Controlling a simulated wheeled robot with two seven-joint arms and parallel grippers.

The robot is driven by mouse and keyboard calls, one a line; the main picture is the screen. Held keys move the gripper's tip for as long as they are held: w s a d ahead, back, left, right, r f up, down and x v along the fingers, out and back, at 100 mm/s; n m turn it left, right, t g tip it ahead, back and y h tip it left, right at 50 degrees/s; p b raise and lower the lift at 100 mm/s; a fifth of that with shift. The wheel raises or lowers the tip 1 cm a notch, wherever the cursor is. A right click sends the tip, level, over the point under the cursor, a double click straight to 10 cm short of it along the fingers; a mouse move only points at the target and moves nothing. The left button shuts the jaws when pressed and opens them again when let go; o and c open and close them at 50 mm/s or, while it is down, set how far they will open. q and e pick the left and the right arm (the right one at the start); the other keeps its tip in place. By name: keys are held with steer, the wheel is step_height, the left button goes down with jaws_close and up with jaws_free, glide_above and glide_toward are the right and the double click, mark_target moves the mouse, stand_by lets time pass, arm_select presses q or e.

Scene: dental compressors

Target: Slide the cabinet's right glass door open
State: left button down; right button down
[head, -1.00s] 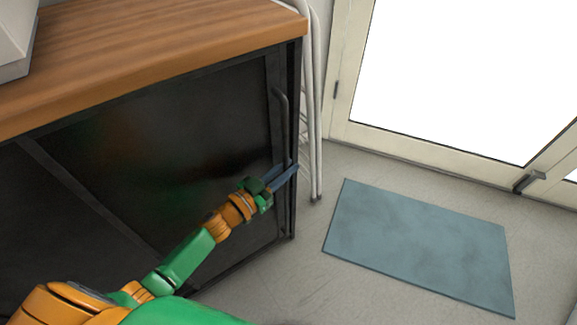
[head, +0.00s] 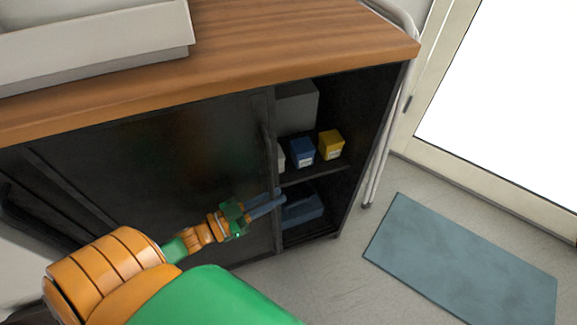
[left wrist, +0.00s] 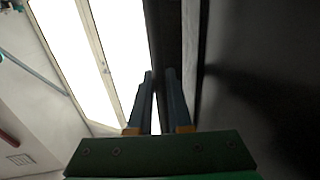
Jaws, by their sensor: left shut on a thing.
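The cabinet has a wooden top (head: 300,40) and dark sliding doors. Its right glass door (head: 170,140) stands partly open, slid left, with an upright handle (head: 267,150) near its right edge. My left gripper (head: 280,200) is at that right edge, shut on the lower part of the handle. In the left wrist view the two fingers (left wrist: 160,80) point at a dark upright bar, and the dark door face (left wrist: 250,100) fills the right side. The fingers hide the part held. My right gripper is not in view.
The opening shows a shelf (head: 325,172) with a blue box (head: 302,152), a yellow box (head: 330,144) and a grey box (head: 298,107). A darker blue box (head: 303,212) is below. A blue mat (head: 465,260) lies on the floor at right.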

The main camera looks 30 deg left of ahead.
arm_select(q)
steer(key=shift+s+a, duration=0.25)
steer(key=shift+s, duration=0.05)
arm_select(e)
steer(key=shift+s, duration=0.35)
arm_select(q)
steer(key=c, duration=1.1)
jaws_free()
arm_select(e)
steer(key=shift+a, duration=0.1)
arm_select(q)
steer(key=v, duration=0.7)
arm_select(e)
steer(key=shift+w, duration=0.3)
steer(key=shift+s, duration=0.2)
